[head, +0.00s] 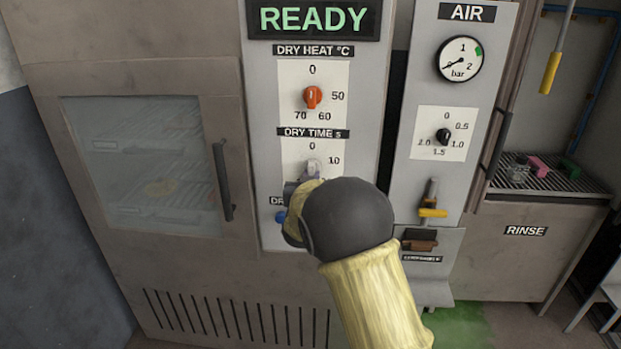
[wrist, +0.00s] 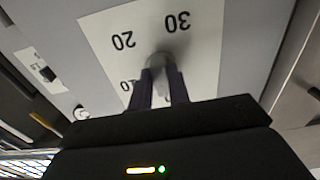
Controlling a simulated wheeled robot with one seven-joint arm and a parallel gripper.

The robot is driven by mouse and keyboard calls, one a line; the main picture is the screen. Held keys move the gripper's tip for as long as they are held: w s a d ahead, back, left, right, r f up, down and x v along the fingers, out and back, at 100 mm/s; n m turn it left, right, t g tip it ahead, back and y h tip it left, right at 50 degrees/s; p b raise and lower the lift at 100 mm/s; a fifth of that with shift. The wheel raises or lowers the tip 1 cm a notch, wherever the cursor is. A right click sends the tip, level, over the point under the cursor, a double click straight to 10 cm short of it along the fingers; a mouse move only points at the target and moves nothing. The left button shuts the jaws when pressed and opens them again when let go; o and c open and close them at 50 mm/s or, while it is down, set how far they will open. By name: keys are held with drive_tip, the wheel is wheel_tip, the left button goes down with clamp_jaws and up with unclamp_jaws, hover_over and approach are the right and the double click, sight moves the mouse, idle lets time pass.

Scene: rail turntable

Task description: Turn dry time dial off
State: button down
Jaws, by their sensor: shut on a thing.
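The dry time dial (head: 313,167) is a small grey knob on a white plate under the "DRY TIME s" label in the head view. The plate's 0 and 10 show there; its lower part is hidden behind my arm. My gripper (wrist: 160,80) is shut on the dial. In the wrist view the grey knob (wrist: 158,59) sits between the two dark fingers, with 20 and 30 upside down beyond it. I cannot tell which number the dial points to.
The orange dry heat dial (head: 312,97) is just above, and a blue button (head: 280,217) is at lower left. The air panel (head: 409,187) with gauge and black dial stands to the right. The drying cabinet's door handle (head: 222,181) is to the left.

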drive_tip(key=shift+f, duration=0.2)
drive_tip(key=c, duration=1.3)
unclamp_jaws()
drive_tip(key=shift+r, duration=0.1)
drive_tip(key=shift+s, duration=0.1)
drive_tip(key=s, duration=0.5)
drive_tip(key=s+b, duration=0.1)
drive_tip(key=s, duration=0.5)
drive_tip(key=s+b, duration=0.1)
drive_tip(key=s, duration=0.5)
drive_tip(key=shift+s+a, duration=0.15)
drive_tip(key=shift+a, duration=0.2)
